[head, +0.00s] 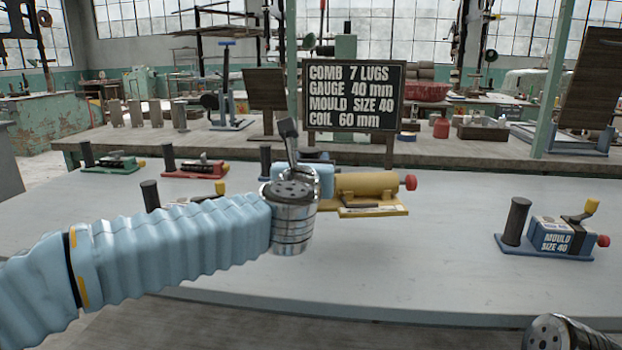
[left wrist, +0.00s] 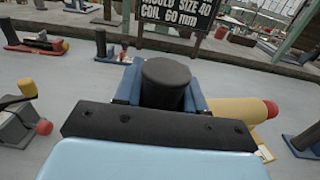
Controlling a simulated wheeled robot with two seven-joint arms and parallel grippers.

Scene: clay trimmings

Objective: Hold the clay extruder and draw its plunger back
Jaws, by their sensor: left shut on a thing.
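The clay extruder is the yellow tool (head: 368,184) in the middle of the table, with a lying barrel on a yellow base and a red knob (head: 411,182) at its right end. The knob sits close to the barrel's end. My left gripper (left wrist: 165,92) is shut on the tool's upright black handle (left wrist: 167,72), with a blue finger on each side. In the head view my wrist hides the handle. The barrel also shows at right in the left wrist view (left wrist: 232,109). Only a metal part of my right arm shows at bottom right; its gripper is out of view.
A blue tool marked "MOULD SIZE 40" (head: 556,236) stands at right. Green (head: 113,163) and red (head: 193,168) tools stand at back left. A black sign (head: 353,97) reads comb 7 lugs, gauge 40 mm, mould size 40, coil 60 mm.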

